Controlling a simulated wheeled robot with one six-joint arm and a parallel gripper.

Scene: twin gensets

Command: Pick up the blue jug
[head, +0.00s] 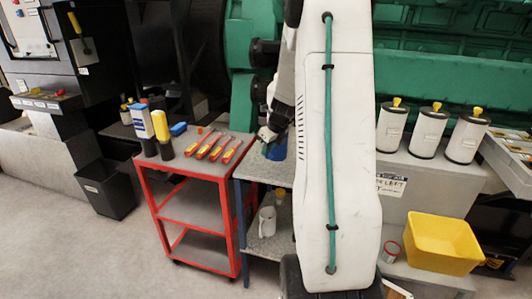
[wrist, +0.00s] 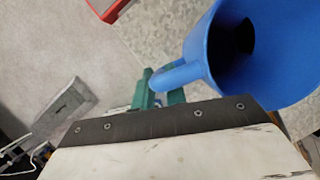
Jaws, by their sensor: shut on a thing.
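The blue jug (wrist: 205,62) fills the upper right of the wrist view, with its open mouth facing the camera and its handle toward the left. My gripper (wrist: 158,92) has green fingers that are shut on the jug's handle. In the head view the jug (head: 275,149) shows as a small blue patch above the grey-topped table, mostly hidden behind my arm. I cannot tell whether the jug touches the table top.
A red cart (head: 190,167) with several red-handled tools stands left of the grey table (head: 258,168). A white jug (head: 267,221) stands on the table's lower shelf. White canisters (head: 427,132) and a yellow bin (head: 441,243) are at right. Floor is free at front left.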

